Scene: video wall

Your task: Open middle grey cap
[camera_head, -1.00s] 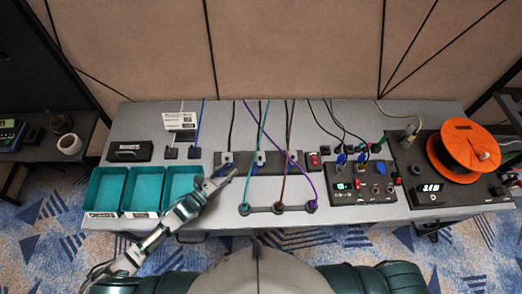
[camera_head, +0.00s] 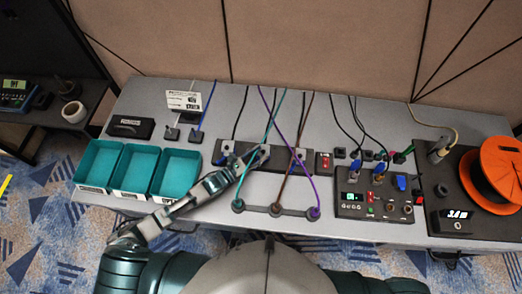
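A dark strip (camera_head: 283,166) lies mid-table with light grey caps along it. The left cap (camera_head: 226,147) has blue beside it, and the right cap (camera_head: 299,153) is at the strip's other end. My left gripper (camera_head: 262,154) is at the strip's middle, where the middle grey cap is mostly hidden behind it. I cannot tell whether they touch, or whether the fingers are open or shut. My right gripper is not in view.
Teal and purple cables cross above the strip to a grey bar (camera_head: 277,210) in front. Teal trays (camera_head: 177,174) stand left. A red switch (camera_head: 324,161), a control box (camera_head: 371,206) and an orange spool (camera_head: 500,160) are right.

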